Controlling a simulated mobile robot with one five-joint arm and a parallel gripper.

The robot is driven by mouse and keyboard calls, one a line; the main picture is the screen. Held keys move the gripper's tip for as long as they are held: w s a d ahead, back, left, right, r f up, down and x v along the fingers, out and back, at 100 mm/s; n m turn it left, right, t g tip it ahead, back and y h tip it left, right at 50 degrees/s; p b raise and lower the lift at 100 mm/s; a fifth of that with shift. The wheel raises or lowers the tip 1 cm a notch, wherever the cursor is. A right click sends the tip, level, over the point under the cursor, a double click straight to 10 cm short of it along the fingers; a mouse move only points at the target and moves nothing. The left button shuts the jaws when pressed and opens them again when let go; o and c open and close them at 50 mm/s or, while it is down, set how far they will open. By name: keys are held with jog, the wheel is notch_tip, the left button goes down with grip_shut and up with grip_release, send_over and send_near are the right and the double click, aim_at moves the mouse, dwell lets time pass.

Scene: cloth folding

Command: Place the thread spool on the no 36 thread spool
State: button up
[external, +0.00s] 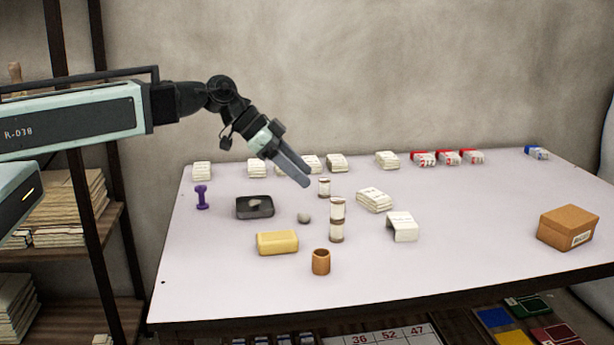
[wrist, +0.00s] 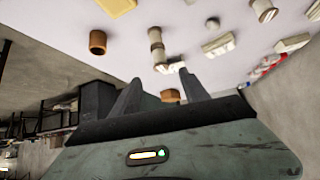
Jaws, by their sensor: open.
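Pale thread spools with brown ends stand mid-table. One spool (external: 324,187) stands alone. In front of it, one spool (external: 337,208) sits upright on top of another spool (external: 337,232). In the wrist view a pair of spools (wrist: 157,45) shows end to end, with a separate spool (wrist: 264,10) at the upper right. No number is legible on any spool. My gripper (external: 306,183) is open and empty, angled down beside and left of the lone spool in the external view. Its two fingers (wrist: 160,78) are apart in the wrist view.
A brown cup (external: 321,262), a yellow block (external: 277,242), a black tray (external: 255,213) and a purple spool-shaped object (external: 201,197) stand nearby. White packets (external: 375,200) lie to the right. A cardboard box (external: 567,227) is far right. The front right table is clear.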

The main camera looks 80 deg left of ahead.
jog(key=shift+f, duration=0.1)
jog(key=s+d+f+n+g+y, duration=0.1)
jog(key=s+d+f+g, duration=0.2)
jog(key=s+d, duration=0.4)
jog(key=s+d+f+n+g, duration=0.1)
jog(key=s+d+f+g, duration=0.3)
jog(key=d, duration=0.9)
jog(key=s+g, duration=0.1)
jog(key=s, duration=0.2)
jog(key=shift+s+d+g+y, duration=0.2)
jog(key=shift+d+g+y, duration=0.05)
jog(key=shift+g+y, duration=0.15)
